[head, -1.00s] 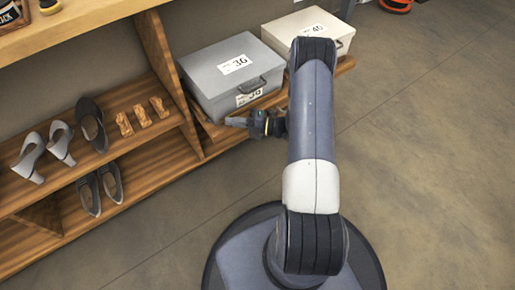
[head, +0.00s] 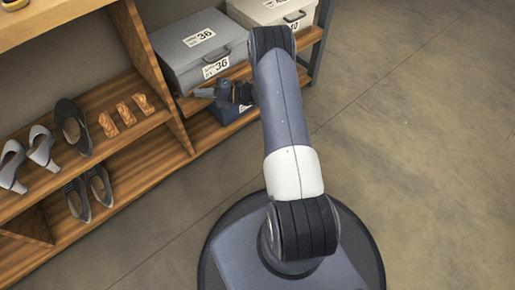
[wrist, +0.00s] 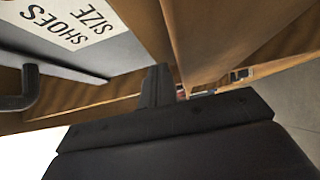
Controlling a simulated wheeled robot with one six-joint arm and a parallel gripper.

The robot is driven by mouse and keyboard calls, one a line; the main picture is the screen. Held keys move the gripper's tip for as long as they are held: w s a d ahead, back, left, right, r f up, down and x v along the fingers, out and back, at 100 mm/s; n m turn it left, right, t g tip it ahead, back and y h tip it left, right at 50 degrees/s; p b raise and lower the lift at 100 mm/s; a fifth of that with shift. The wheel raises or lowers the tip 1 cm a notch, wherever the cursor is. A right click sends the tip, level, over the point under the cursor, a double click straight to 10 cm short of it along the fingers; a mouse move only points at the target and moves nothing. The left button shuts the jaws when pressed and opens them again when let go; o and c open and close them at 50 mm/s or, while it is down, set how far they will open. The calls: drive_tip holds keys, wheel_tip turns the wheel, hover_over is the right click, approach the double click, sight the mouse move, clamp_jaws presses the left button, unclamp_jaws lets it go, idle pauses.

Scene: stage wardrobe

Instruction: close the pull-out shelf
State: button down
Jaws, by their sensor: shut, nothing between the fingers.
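The pull-out shelf (head: 303,43) is a wooden board in the right bay of the rack. It carries a grey box marked 36 (head: 183,58) and a paler box (head: 268,12) behind it. Its front edge lies close to the front of the upright divider (head: 150,68); I cannot tell if it is fully flush. My gripper (head: 204,92) is shut and empty at the shelf's front edge, just below the grey box's label. The wrist view shows the shut fingers (wrist: 158,88) close against the wood, beside the box's label and handle. Contact is not clear.
Shoes (head: 42,148) and small wooden pieces (head: 125,114) sit on the left shelves. A dark post (head: 321,40) stands at the bay's right end. The floor (head: 420,150) to the right is clear.

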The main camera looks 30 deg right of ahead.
drive_tip(key=shift+w+r, duration=0.15)
drive_tip(key=shift+w, duration=0.15)
drive_tip(key=s+d+p, duration=0.4)
drive_tip(key=s+d, duration=0.5)
drive_tip(key=s, duration=0.1)
drive_tip(key=shift+f, duration=0.2)
drive_tip(key=shift+w, duration=0.1)
drive_tip(key=shift+w+d+b+x, duration=0.3)
drive_tip(key=shift+b+x, duration=0.3)
drive_tip(key=shift+x, duration=1.45)
drive_tip(key=shift+w+d+b+x, duration=0.15)
drive_tip(key=shift+w+b+x, duration=0.4)
drive_tip(key=shift+x, duration=1.55)
drive_tip(key=shift+w+d+b+x, duration=0.25)
drive_tip(key=shift+b+x, duration=0.45)
drive_tip(key=shift+x, duration=1.35)
drive_tip(key=shift+s+d+r, duration=0.1)
